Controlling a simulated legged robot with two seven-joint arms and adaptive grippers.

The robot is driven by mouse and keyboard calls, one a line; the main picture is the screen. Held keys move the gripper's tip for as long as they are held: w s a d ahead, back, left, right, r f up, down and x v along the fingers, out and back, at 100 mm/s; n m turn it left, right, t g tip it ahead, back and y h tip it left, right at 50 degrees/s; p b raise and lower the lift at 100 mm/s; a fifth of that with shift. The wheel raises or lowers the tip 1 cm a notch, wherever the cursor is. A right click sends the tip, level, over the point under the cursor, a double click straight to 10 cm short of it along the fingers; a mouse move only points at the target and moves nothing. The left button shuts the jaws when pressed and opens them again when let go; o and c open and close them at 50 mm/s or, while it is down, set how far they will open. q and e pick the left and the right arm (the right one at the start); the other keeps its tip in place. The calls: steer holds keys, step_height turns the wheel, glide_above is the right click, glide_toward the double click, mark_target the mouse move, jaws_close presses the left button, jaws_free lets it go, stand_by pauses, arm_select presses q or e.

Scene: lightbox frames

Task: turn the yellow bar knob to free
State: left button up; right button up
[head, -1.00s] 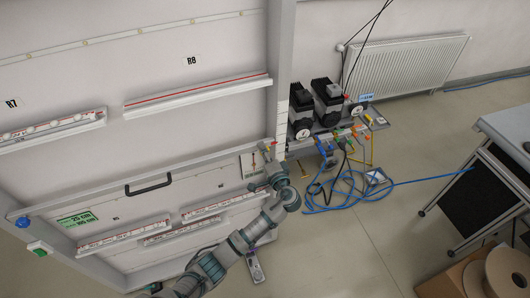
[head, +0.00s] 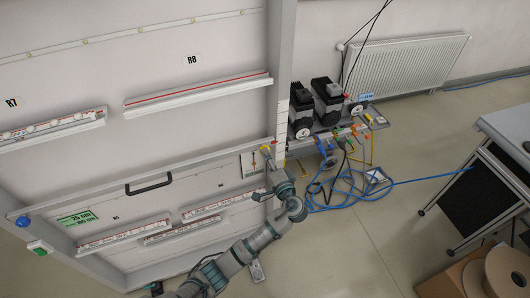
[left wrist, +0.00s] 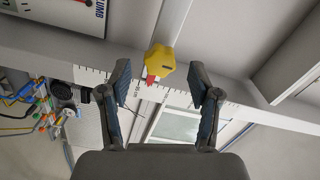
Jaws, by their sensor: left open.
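The yellow bar knob (left wrist: 160,66) sits on the grey frame, at the end of a pale bar, in the left wrist view. A small red piece (left wrist: 151,80) shows just below it. In the head view the knob (head: 266,150) is small, at the right end of the long bar beside the upright post. My left gripper (left wrist: 158,82) is open and empty, with one finger on each side of the knob in the picture. In the head view the left gripper (head: 270,175) is just below the knob. Contact cannot be told. My right gripper is not in view.
A white panel with a black handle (head: 148,185) and ledges fills the left. A shelf with black devices (head: 327,101) and plugged cables stands right of the post (head: 281,75). Blue cable (head: 350,195) lies on the floor. A table (head: 505,135) and cardboard box are at right.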

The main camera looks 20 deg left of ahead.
arm_select(q)
steer(key=v, duration=0.8)
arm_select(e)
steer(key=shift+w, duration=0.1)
